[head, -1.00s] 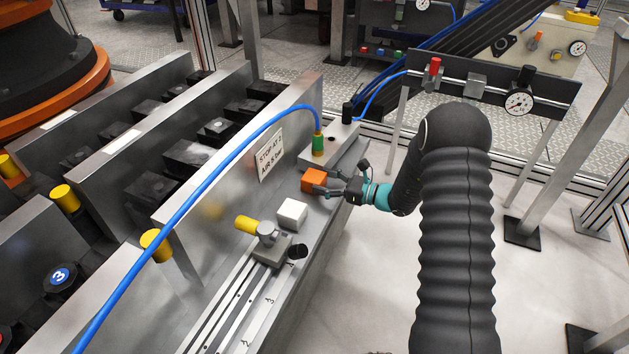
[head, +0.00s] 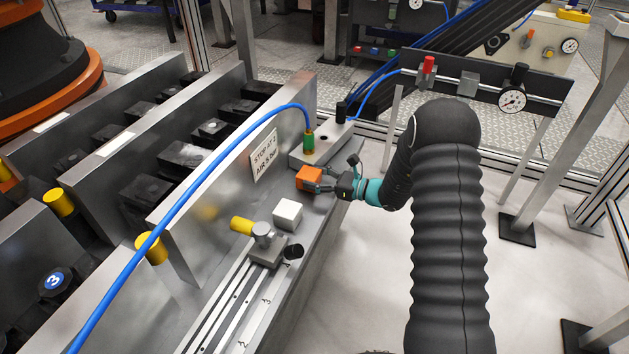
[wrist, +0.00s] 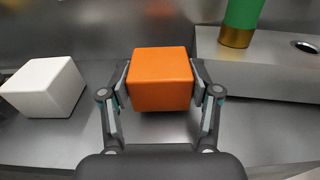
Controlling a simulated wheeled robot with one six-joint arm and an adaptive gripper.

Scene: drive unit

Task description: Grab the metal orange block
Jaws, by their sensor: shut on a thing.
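The orange block (head: 309,177) is on or just above the grey metal ledge (head: 322,208), in front of the upright plate with the sign. In the wrist view the orange block (wrist: 160,79) sits in the middle, with one finger pressed to its left side and one to its right. My gripper (head: 318,181) reaches in from the right and is shut on the block; it also shows in the wrist view (wrist: 160,88). A dark shadow lies under the block in the wrist view; I cannot tell whether it touches the ledge.
A white block (head: 287,214) stands on the ledge nearby, left of the orange one in the wrist view. A raised step with a green and brass fitting (head: 308,143) and blue hose (head: 215,165) is behind.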

